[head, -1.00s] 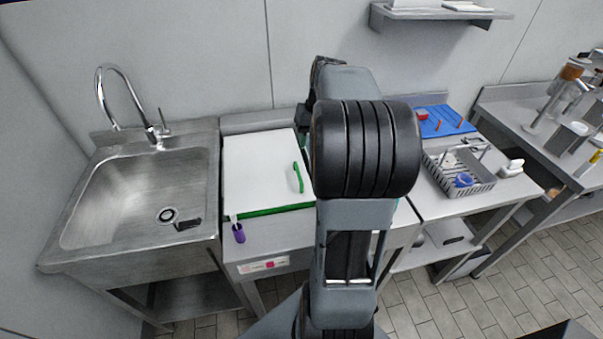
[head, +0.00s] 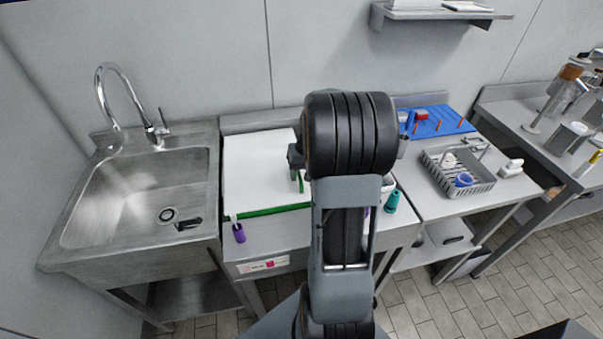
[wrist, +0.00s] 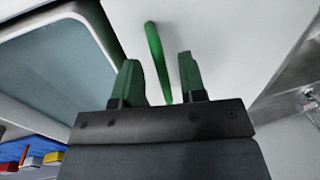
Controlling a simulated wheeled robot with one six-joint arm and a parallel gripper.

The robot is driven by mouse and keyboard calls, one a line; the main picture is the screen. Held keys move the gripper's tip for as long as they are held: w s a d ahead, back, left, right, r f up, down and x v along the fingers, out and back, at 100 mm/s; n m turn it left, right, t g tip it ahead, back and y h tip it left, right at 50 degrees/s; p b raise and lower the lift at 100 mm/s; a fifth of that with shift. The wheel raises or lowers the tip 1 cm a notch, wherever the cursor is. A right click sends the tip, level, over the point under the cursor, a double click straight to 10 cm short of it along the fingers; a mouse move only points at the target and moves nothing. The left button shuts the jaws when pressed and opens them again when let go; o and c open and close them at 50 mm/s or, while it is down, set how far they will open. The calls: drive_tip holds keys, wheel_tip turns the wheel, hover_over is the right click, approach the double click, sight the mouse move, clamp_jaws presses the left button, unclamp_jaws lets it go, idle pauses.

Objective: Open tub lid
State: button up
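A white-rimmed tub-like container (wrist: 98,28) with a grey-blue surface inside the rim fills the left of the wrist view. I cannot tell whether that surface is a lid. In the head view my arm hides most of it; a small white part (head: 388,184) shows right of the arm. My gripper (wrist: 159,72) is open, its two green fingers apart. A slim green handle-like piece (wrist: 154,45) lies between them in the wrist view; contact is not clear. In the head view my gripper (head: 296,160) is partly hidden, over the right side of a white board (head: 258,165).
A purple-handled tool (head: 239,232) lies at the counter's front edge, and a teal object (head: 393,201) right of my arm. The sink (head: 135,190) is at left.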

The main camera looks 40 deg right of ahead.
clamp_jaws()
idle(0.3)
drive_tip(key=shift+r, duration=0.1)
